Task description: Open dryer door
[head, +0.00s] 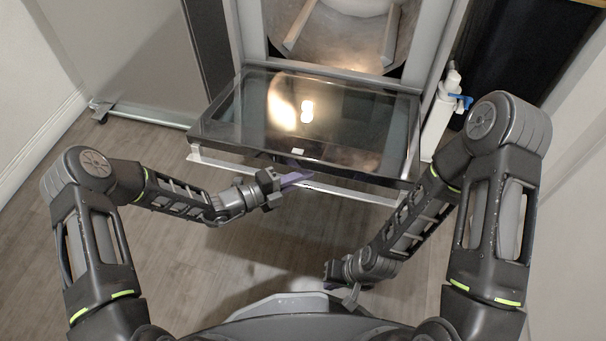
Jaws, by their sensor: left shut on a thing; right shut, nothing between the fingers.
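The dryer door (345,105) is a dark glass panel with a metal frame. It is hinged at its bottom edge and swung down, lying nearly flat toward me. The dryer (438,45) stands behind it, with its metal drum opening (335,40) exposed. My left gripper (296,178) is at the door's front edge, left of the middle, shut on the edge or handle bar (350,192); the exact contact is partly hidden. My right gripper (350,298) is shut and empty, low over the floor in front of the door.
A white spray bottle with a blue trigger (439,115) stands right of the door, close to my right arm. A grey cabinet (130,50) is at the left. A dark bin-like object (525,50) is at the back right. The wooden floor (190,265) in front is clear.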

